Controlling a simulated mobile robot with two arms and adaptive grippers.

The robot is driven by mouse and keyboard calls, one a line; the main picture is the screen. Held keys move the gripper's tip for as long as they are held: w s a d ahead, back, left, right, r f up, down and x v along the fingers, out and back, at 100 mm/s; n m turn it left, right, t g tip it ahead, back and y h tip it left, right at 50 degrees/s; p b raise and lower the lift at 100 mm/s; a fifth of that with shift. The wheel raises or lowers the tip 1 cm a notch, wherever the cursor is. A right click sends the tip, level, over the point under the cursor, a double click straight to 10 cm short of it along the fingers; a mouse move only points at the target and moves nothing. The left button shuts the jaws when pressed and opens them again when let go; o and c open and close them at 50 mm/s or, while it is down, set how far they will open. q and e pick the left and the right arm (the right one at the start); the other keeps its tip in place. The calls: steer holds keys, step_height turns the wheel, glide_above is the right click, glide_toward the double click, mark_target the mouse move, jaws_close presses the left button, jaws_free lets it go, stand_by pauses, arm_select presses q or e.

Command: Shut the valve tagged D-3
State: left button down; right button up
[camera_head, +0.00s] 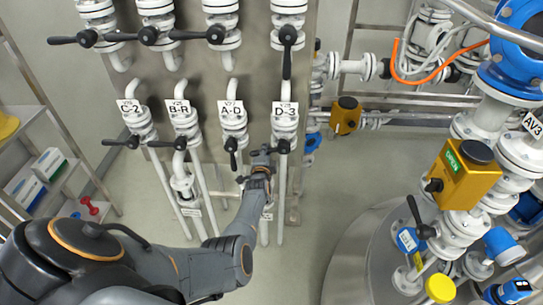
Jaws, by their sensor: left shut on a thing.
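The valve tagged D-3 (285,109) is at the right end of the lower row on the grey panel. Its black handle (282,147) reaches left from the hub into my left gripper, across the line of the white pipe. My left gripper (264,156) is shut on this handle, and its fingers hide the handle's outer end. My left arm comes up from the lower left. My right gripper is not in view.
Valves C-2 (130,108), B-R (180,108) and A-D (231,110) stand to the left. A-D's handle hangs down close to my gripper. More black-handled valves are above. Yellow-boxed pipework (462,174) fills the right; bare floor lies between.

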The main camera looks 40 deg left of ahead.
arm_select(q)
steer(key=shift+a+r+m, duration=0.2)
steer(key=shift+r+m, duration=0.1)
steer(key=shift+r, duration=0.05)
steer(key=shift+a+r+m+y, duration=0.1)
steer(key=shift+r+m+y, duration=0.2)
steer(key=shift+r+m, duration=0.3)
steer(key=shift+m, duration=0.1)
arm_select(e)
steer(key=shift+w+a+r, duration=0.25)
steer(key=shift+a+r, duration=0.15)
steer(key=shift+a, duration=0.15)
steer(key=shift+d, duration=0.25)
arm_select(q)
steer(key=c, duration=1.4)
jaws_free()
steer(key=shift+s, duration=0.1)
steer(key=shift+o, duration=1)
steer(key=shift+s+d+r, duration=0.15)
steer(key=shift+d, duration=0.05)
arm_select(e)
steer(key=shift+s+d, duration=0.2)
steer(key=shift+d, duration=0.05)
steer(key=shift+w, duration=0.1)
